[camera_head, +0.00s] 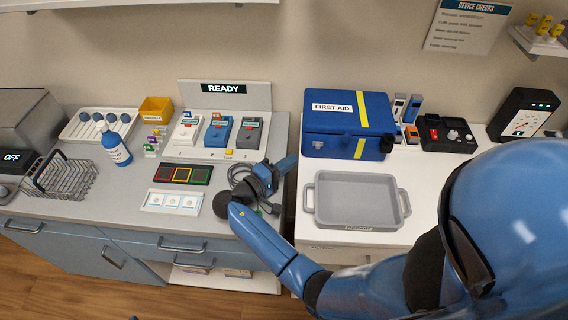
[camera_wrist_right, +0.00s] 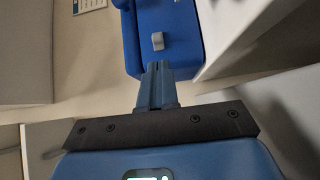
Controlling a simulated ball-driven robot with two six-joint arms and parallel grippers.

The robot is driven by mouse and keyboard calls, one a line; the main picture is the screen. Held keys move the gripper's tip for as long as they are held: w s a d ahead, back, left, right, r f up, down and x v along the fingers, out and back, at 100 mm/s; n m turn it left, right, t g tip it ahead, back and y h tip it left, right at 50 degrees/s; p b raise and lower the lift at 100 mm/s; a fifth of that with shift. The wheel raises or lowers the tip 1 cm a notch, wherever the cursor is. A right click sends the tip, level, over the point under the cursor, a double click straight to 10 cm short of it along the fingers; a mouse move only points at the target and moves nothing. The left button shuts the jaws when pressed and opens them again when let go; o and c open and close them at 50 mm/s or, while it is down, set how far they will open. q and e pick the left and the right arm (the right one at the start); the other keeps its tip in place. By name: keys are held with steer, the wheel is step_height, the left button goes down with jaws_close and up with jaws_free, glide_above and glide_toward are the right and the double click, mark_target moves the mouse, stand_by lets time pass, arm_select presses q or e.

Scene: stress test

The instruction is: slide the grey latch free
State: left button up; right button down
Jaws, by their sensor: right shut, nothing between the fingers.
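The blue first aid box (camera_head: 346,124) with a yellow stripe stands closed on the right-hand white counter. Its grey latch (camera_head: 318,145) is on the front face, near the left side. The latch also shows in the right wrist view (camera_wrist_right: 157,41), just beyond my fingertips. My right gripper (camera_head: 289,163) is shut and empty, left of the box and pointing toward it. In the wrist view its fingers (camera_wrist_right: 157,70) are together, and they look apart from the latch. My left gripper is in neither view.
An empty grey tray (camera_head: 357,228) lies in front of the box. A coiled cable (camera_head: 240,172) is beside my right wrist. Left of it are coloured squares (camera_head: 182,174) and a white panel (camera_head: 172,202). A black device (camera_head: 447,134) stands right of the box.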

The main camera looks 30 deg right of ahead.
mark_target(319, 148)
steer(key=p+x, duration=0.1)
steer(key=x, duration=0.5)
steer(key=shift+d, duration=0.3)
steer(key=shift+s+d+p, duration=0.4)
steer(key=shift+s+d, duration=0.25)
steer(key=shift+d, duration=0.3)
steer(key=shift+a, duration=0.1)
